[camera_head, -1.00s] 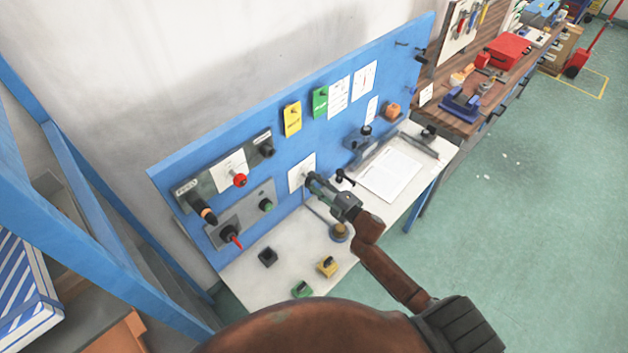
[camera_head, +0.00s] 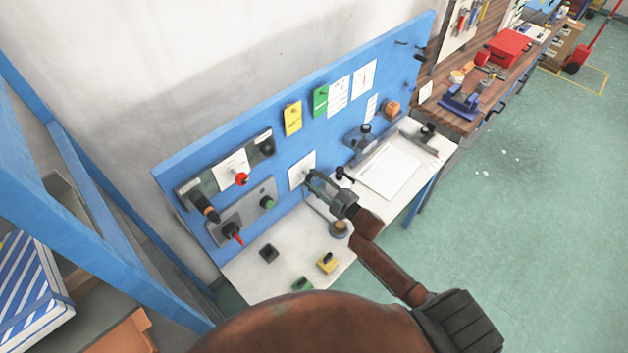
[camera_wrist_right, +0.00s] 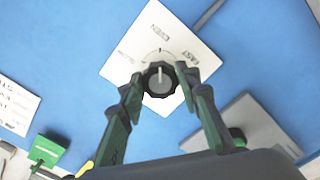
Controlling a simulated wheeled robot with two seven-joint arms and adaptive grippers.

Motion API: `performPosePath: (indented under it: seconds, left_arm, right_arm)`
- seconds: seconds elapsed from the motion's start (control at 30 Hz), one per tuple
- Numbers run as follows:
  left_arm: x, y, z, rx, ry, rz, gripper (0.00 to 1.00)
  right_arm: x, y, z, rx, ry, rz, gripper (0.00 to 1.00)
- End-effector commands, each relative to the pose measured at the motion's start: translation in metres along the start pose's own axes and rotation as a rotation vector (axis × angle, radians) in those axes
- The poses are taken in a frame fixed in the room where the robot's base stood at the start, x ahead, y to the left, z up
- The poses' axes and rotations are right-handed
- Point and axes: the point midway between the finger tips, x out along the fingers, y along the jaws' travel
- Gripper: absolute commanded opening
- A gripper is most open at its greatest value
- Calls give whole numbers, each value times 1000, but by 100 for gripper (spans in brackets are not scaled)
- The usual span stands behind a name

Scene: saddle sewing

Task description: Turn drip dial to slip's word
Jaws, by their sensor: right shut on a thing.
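The drip dial (camera_wrist_right: 159,80) is a dark ribbed knob with a pale pointer line, on a white square plate (camera_wrist_right: 200,45) fixed to the blue panel. My right gripper (camera_wrist_right: 161,84) is shut on the dial, one green finger on each side. In the head view the right gripper (camera_head: 312,178) reaches the white plate (camera_head: 298,166) and hides the dial. I cannot tell which paper is the slip. My left gripper is out of view.
The blue panel (camera_head: 240,125) carries a yellow tag (camera_head: 293,118), a green tag (camera_head: 320,100), papers, a red knob (camera_head: 241,179) and a red-handled switch (camera_head: 236,236). On the white bench (camera_head: 290,255) lie a yellow block (camera_head: 327,262) and a paper sheet (camera_head: 388,172).

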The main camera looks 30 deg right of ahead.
Motion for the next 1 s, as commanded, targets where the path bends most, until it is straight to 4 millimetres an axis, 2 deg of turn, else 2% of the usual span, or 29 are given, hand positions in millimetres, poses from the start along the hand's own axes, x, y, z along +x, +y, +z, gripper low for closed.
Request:
performPosePath:
  seconds: [0.1, 0.13, 0.37, 0.63, 0.77, 0.87, 1.0]
  left_arm:
    - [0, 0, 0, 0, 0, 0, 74]
    - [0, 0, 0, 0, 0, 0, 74]
    - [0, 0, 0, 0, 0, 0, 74]
    - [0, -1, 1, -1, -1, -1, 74]
    - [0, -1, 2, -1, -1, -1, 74]
    - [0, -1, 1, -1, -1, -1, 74]
    - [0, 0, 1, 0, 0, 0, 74]
  right_arm:
    - [-1, -1, 1, 0, -3, -1, 6]
    - [-1, -1, 1, 0, -3, -1, 31]
    - [0, 0, 1, -1, -2, -1, 47]
    - [0, 0, 0, -1, -1, -1, 49]
    - [-8, 0, 1, -2, -1, -1, 49]
    - [-23, -1, 1, -2, -2, -2, 49]
    - [-52, -1, 1, -1, -3, -2, 49]
